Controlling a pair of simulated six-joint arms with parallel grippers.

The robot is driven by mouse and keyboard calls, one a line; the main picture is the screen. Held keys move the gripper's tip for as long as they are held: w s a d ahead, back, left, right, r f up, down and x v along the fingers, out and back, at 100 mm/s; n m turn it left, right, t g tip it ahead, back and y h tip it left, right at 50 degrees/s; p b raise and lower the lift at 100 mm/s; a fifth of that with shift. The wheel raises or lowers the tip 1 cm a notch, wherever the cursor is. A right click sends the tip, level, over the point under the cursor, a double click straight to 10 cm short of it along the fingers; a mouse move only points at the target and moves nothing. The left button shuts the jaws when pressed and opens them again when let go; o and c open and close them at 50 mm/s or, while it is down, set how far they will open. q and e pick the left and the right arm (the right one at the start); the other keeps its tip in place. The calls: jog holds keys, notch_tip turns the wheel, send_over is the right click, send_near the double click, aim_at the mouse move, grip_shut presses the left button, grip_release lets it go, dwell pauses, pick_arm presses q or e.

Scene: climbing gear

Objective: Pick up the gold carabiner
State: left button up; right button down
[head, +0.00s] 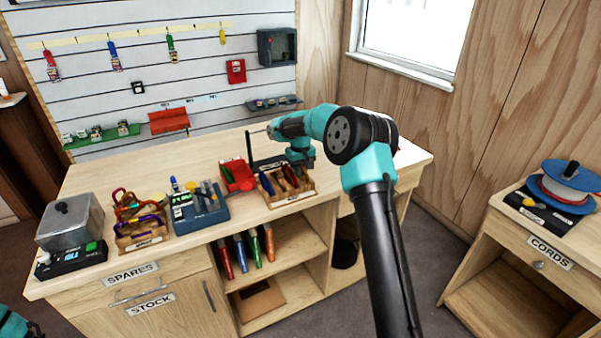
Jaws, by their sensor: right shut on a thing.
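My right gripper (268,131) is above the back right of the workbench, near a dark upright post. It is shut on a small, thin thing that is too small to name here. A wooden tray (141,243) at the front left of the bench holds several carabiners (127,203) in orange, red and purple. I cannot clearly tell the gold carabiner apart. Part of my left arm shows at the bottom left corner, with a dark end (35,330) whose jaws cannot be made out.
The workbench (100,184) also bears a metal pot on a scale (68,225), a blue-grey holder (200,207), a red bin (237,175) and a wooden divided tray (287,188). Cord spools (567,187) stand on the right cabinet. The bench's back left is clear.

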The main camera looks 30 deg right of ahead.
notch_tip(320, 180, up, 9)
jog(key=shift+r, duration=0.15)
dwell(0.5)
jog(key=c, duration=1.8)
grip_release()
grip_shut()
